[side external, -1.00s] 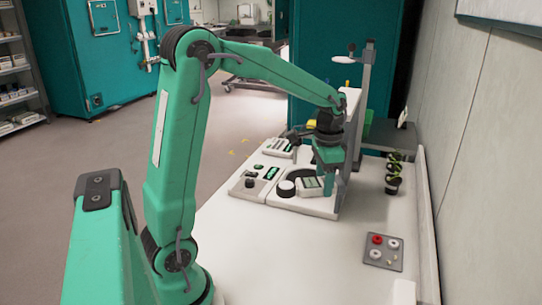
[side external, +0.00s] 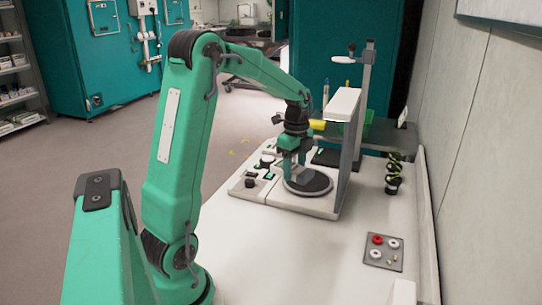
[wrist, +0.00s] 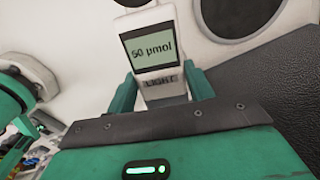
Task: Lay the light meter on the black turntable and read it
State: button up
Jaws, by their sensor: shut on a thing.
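The light meter (wrist: 151,48) is a pale handheld block. In the wrist view it sits between the two green fingers of my gripper (wrist: 160,88), which is shut on it. Its screen reads "50 µmol", with a "LIGHT" label below. In the side view my gripper (side external: 289,168) points down at the left part of the black turntable (side external: 318,184), a dark round disc on a white unit. The meter is mostly hidden behind my gripper there. I cannot tell whether it touches the disc.
A black and yellow coiled thing (side external: 393,175) and a grey tray (side external: 375,263) with a red ring stand at the right. A yellow object (side external: 317,125) lies behind my gripper.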

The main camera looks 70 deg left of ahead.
jog(key=a+m, duration=0.2)
jog(key=m, duration=0.1)
jog(key=a+f+m, duration=0.1)
jog(key=shift+w+m, duration=0.25)
jog(key=shift+m, duration=0.15)
jog(key=a+m, duration=0.3)
jog(key=m, duration=0.7)
send_near(302, 190)
jog(key=shift+f, duration=3.15)
jog(key=shift+f, duration=0.15)
jog(key=o, duration=1.1)
notch_tip(302, 190, up, 12)
